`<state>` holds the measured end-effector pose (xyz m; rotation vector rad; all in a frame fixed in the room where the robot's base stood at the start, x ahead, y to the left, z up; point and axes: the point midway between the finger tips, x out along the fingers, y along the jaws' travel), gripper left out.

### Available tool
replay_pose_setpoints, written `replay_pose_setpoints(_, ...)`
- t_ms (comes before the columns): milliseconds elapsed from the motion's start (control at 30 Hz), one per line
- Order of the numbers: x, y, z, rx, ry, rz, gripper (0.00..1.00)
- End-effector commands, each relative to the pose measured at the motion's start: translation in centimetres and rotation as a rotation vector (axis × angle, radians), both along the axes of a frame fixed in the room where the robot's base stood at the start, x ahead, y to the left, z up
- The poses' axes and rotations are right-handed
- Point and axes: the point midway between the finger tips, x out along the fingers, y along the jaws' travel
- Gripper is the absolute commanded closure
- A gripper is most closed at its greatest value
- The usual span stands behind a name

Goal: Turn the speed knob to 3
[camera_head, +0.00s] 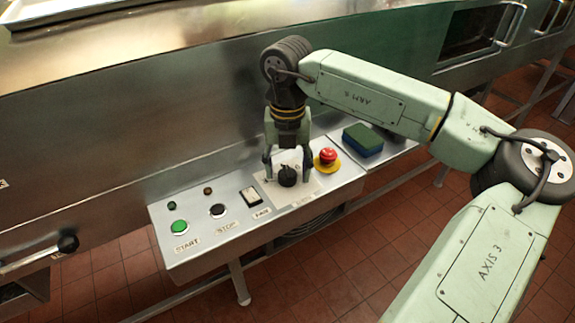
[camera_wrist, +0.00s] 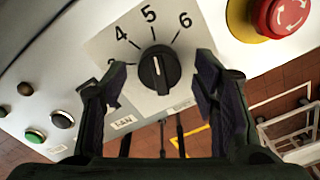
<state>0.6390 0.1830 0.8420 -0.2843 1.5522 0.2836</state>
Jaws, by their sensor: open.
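The black speed knob (camera_head: 287,176) sits on a pale numbered plate on the control panel. In the wrist view the knob (camera_wrist: 158,70) is near the centre, with 4, 5 and 6 legible around its upper side. The 3 is partly hidden by the left finger. A pale line shows on the knob's face, but I cannot tell for sure which number it marks. My gripper (camera_head: 288,172) points down over the knob. In the wrist view my gripper (camera_wrist: 161,76) is open, one finger on each side of the knob, with gaps between.
The panel (camera_head: 165,213) also carries a green start button (camera_head: 179,227), a black stop button (camera_head: 217,211), a rocker switch (camera_head: 251,196) and a red emergency button (camera_head: 327,156) just right of the knob. A green-and-blue sponge (camera_head: 363,139) lies farther right. A steel machine wall stands behind.

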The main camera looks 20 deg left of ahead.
Motion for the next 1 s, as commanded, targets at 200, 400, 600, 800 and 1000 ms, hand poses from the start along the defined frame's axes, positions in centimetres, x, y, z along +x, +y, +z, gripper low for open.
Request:
replay_pose_setpoints(200,-0.02,0.02,-0.34,0.001,-0.001,0.001,0.46)
replay_pose_setpoints(400,-0.02,0.02,-0.32,0.001,0.000,0.001,0.52)
replay_pose_setpoints(600,-0.02,0.02,-0.30,0.000,0.000,0.001,0.66)
replay_pose_setpoints(800,-0.02,0.02,-0.29,0.000,0.000,0.001,0.79)
replay_pose_setpoints(1000,-0.02,0.02,-0.29,0.001,0.000,0.001,0.92)
